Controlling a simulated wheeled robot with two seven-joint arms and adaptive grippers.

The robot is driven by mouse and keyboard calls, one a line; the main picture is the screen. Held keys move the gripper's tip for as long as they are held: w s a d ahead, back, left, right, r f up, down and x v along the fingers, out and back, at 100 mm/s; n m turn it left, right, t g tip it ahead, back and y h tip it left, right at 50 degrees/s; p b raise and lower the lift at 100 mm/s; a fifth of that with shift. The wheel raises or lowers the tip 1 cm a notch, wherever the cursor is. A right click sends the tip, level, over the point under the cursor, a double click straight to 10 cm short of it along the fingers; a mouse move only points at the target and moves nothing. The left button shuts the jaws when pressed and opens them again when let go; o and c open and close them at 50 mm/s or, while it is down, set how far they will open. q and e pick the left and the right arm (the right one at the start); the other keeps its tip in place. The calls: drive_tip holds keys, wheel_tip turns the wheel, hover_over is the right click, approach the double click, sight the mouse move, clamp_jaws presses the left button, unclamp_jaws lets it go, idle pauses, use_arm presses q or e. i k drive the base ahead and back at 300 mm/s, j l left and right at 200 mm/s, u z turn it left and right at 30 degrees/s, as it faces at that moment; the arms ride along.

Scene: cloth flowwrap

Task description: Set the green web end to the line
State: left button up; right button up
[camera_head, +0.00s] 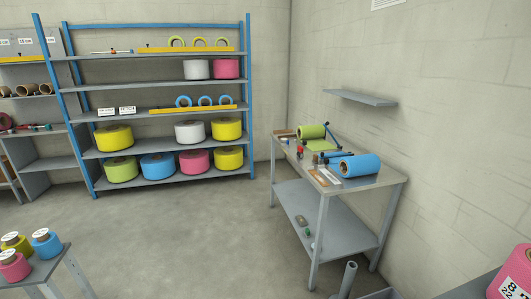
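A green roll (312,131) lies at the far end of the grey worktable (385,181) on the right. A flat piece of green web (320,146) lies on the tabletop just in front of that roll. A line for the web end is too small to make out. A blue roll (361,166) lies nearer on the same table, with a blue flat piece (336,155) beside it to the left. Neither of my grippers is in view.
Small tools and a red item (300,149) lie on the tabletop. A blue-framed shelf (152,147) with coloured rolls stands at the back left. A low table (40,268) with small rolls is at front left. A pink roll (513,274) is at bottom right. The middle floor is clear.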

sight(314, 147)
drive_tip(key=i+u, duration=0.15)
drive_tip(key=i, duration=0.65)
drive_tip(key=i+z, duration=0.1)
drive_tip(key=i, duration=0.65)
drive_tip(key=i+j+z, duration=0.15)
drive_tip(key=i+z, duration=0.35)
drive_tip(key=i+j+z, duration=0.35)
drive_tip(key=i+z, duration=0.15)
drive_tip(key=i+j+z, duration=0.65)
drive_tip(key=j+z, duration=0.35)
drive_tip(key=j, duration=0.15)
